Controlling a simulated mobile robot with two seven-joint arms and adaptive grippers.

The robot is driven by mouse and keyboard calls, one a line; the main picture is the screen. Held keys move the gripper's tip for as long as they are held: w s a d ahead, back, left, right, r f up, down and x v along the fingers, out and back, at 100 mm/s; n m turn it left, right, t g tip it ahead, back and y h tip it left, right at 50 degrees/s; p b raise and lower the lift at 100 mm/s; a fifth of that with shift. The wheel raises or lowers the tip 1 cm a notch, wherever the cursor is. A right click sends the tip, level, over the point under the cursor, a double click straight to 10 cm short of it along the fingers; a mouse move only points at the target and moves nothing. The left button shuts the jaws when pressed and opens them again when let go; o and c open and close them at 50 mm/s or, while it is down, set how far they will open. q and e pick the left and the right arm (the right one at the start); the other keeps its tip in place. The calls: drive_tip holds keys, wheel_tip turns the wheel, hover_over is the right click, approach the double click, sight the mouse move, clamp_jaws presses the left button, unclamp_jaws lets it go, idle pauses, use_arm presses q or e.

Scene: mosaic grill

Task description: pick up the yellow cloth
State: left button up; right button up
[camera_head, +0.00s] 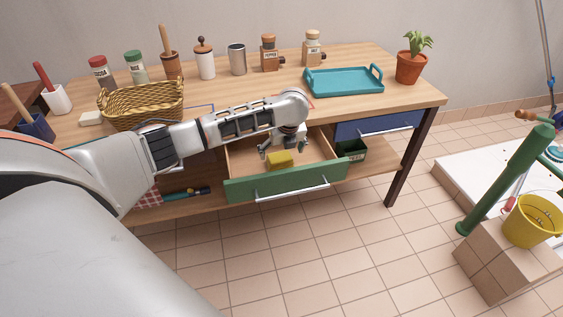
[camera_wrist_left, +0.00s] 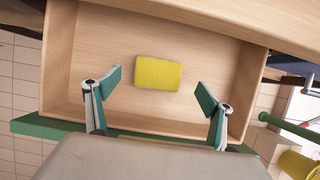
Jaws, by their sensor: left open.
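The yellow cloth (camera_head: 280,159) is a small, block-like yellow piece lying in the open green-fronted drawer (camera_head: 285,188). In the left wrist view the cloth (camera_wrist_left: 158,73) lies flat on the bare wooden drawer floor, slightly beyond my fingertips. My left gripper (camera_head: 284,147) reaches down over the drawer, close to the cloth. In the left wrist view its two fingers (camera_wrist_left: 157,82) are spread wide, with nothing between the pads. They look apart from the cloth. My right gripper is not in view.
The wooden table (camera_head: 370,107) above the drawer holds a wicker basket (camera_head: 140,104), several jars, a turquoise tray (camera_head: 344,80) and a potted plant (camera_head: 410,62). A closed blue drawer (camera_head: 375,125) is right of the open one. A yellow bucket (camera_head: 534,221) stands at far right.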

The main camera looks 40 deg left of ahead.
sight(280, 156)
use_arm(q)
drive_tip(key=x, duration=0.1)
drive_tip(key=b+x, duration=0.1)
drive_tip(key=x, duration=0.1)
drive_tip(key=b+x, duration=0.1)
drive_tip(key=shift+s+a+f, duration=0.1)
drive_tip(key=shift+s+f, duration=0.2)
drive_tip(key=shift+w, duration=0.25)
drive_tip(key=shift+r, duration=0.15)
drive_tip(key=c, duration=1.1)
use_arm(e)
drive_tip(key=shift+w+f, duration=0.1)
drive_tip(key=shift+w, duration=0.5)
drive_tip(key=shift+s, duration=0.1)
